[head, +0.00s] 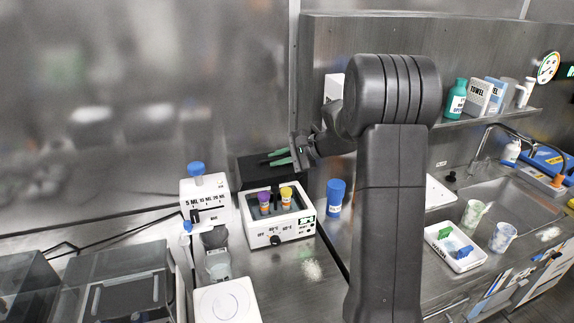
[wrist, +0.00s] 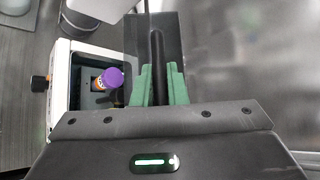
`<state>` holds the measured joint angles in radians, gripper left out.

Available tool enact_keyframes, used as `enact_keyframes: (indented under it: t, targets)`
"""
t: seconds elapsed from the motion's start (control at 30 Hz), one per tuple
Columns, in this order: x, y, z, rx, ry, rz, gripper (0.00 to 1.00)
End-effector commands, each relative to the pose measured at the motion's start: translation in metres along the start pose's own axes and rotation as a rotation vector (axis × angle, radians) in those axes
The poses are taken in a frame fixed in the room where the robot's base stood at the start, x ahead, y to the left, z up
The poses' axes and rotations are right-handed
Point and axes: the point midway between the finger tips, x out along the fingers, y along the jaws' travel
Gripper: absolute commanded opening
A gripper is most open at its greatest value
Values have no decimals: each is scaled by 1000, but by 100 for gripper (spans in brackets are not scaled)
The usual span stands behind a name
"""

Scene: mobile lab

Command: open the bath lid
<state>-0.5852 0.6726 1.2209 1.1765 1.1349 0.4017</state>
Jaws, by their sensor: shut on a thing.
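The bath (head: 280,235) is a white box with a black knob on its front, standing on the bench. The dark bath lid (head: 250,168) is raised at the back of the bath. My gripper (head: 272,158) is at the lid's upper part. In the wrist view, my gripper's green fingers (wrist: 160,72) are shut on a dark bar of the lid (wrist: 158,48). The fingers partly hide the lid.
A metal wall rises close behind. A white tray (head: 455,247) and cups are further right, beside the sink.

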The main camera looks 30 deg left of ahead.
Motion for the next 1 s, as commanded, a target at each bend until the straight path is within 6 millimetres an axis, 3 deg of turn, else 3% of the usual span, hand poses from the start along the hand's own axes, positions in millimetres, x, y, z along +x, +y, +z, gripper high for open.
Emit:
enact_keyframes:
  t: [0.3,0.8,0.83,0.9,1.0]
  targets:
    - [13,-25,-2,-1,2,0,0]
    - [15,-28,-3,-1,2,-1,0]
    - [15,-28,-3,-1,2,-1,16]
    - [15,-28,-3,-1,2,-1,30]
    - [15,-28,-3,-1,2,-1,34]
